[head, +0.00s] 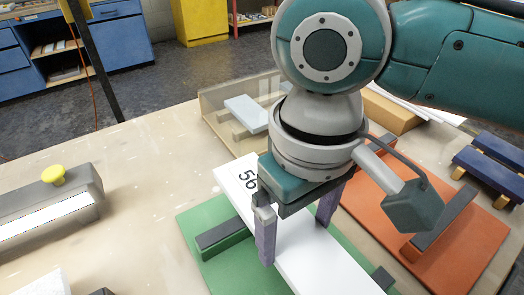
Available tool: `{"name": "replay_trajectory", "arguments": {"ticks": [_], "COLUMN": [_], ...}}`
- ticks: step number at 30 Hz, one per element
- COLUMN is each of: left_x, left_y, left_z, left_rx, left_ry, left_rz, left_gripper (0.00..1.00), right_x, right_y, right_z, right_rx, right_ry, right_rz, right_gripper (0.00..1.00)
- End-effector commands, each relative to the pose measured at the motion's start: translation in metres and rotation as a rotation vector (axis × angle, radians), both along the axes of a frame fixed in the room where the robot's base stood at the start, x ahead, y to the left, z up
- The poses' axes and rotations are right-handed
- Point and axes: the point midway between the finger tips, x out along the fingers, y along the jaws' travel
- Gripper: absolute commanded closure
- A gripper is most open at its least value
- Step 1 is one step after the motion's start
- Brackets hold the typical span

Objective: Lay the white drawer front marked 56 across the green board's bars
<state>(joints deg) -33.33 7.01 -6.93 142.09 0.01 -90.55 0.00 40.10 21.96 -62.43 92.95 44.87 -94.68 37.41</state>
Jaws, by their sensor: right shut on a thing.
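The white drawer front (316,262) marked 56 runs diagonally over the green board (201,216). Its printed number shows at its far end. A dark bar (222,235) of the green board shows left of the drawer front, and the end of another dark bar (383,277) shows on its right. I cannot tell whether the drawer front touches the bars. My right gripper (297,221) is shut on the drawer front, one purple finger at each long edge. The gripper body hides part of the drawer front. My left gripper is not in view.
An orange board (459,248) with a dark bar lies close on the right, beside blue slats (490,162). A pale blue panel (246,113) lies behind. A grey block with a yellow knob (53,174) stands at left. The tabletop between is clear.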

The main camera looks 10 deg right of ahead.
Motion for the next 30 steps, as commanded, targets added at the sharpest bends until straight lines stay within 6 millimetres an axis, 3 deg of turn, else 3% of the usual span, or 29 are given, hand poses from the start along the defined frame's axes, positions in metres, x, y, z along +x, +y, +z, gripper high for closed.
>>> {"name": "replay_trajectory", "arguments": {"ticks": [9,21,22,25,30], "left_x": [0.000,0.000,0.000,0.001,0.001], "left_y": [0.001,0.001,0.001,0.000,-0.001], "left_z": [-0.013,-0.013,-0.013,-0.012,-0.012], "left_rx": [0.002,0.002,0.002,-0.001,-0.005], "left_ry": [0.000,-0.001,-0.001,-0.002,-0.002], "left_rz": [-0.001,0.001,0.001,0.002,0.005], "left_gripper": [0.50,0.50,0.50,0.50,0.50], "right_x": [0.000,0.000,0.000,0.000,0.000], "right_y": [0.000,0.000,0.000,0.000,0.000], "right_z": [-0.043,-0.047,-0.048,-0.047,-0.047], "right_rx": [0.000,0.001,0.001,0.000,0.000], "right_ry": [0.001,-0.001,0.000,0.000,0.000], "right_rz": [-0.001,0.000,0.000,0.000,0.000], "right_gripper": [0.89,0.89,0.09,0.00,0.00]}}
